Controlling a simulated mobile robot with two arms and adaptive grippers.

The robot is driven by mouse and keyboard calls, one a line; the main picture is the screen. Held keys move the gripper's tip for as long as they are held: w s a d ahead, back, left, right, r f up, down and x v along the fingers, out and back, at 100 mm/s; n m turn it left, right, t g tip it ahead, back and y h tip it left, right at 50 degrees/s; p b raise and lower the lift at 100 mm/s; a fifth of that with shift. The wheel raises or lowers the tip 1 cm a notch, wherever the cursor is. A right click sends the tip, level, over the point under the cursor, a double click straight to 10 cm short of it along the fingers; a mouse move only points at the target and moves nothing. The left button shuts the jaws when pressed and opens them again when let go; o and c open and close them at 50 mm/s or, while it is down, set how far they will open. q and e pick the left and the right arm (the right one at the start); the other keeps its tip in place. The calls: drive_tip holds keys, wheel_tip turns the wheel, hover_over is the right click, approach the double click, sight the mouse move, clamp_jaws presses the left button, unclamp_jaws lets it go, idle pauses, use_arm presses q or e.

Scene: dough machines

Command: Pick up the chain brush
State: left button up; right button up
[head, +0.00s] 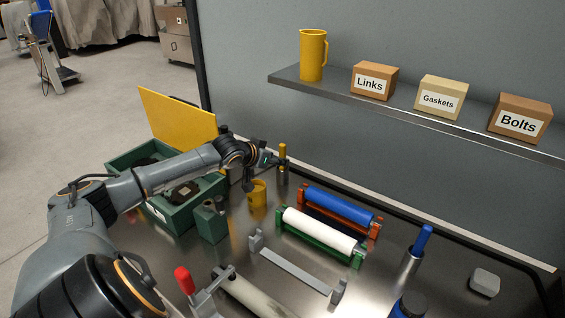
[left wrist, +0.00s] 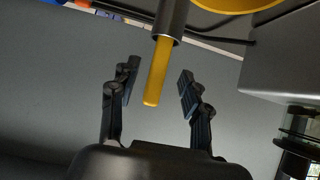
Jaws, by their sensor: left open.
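A yellow handle (head: 283,151) stands upright in a metal holder (head: 283,174) at the back of the steel bench in the head view; it looks like the chain brush, with its lower part hidden in the holder. My left gripper (head: 268,159) is open beside it. In the left wrist view, the yellow handle (left wrist: 157,75) lies between the two open fingers of my left gripper (left wrist: 159,72), with gaps on both sides. The metal holder (left wrist: 171,18) shows at the top. My right gripper is not in view.
A yellow cup (head: 257,194) and a green block (head: 210,222) stand near my left wrist. A green box (head: 180,214) is under my arm. White (head: 318,229) and blue (head: 340,205) rollers lie to the right. A blue-handled tool (head: 421,240) stands farther right.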

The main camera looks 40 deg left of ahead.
sight(282, 170)
use_arm(q)
drive_tip(key=x, duration=0.5)
drive_tip(key=shift+p, duration=0.4)
drive_tip(key=shift+s, duration=0.1)
clamp_jaws()
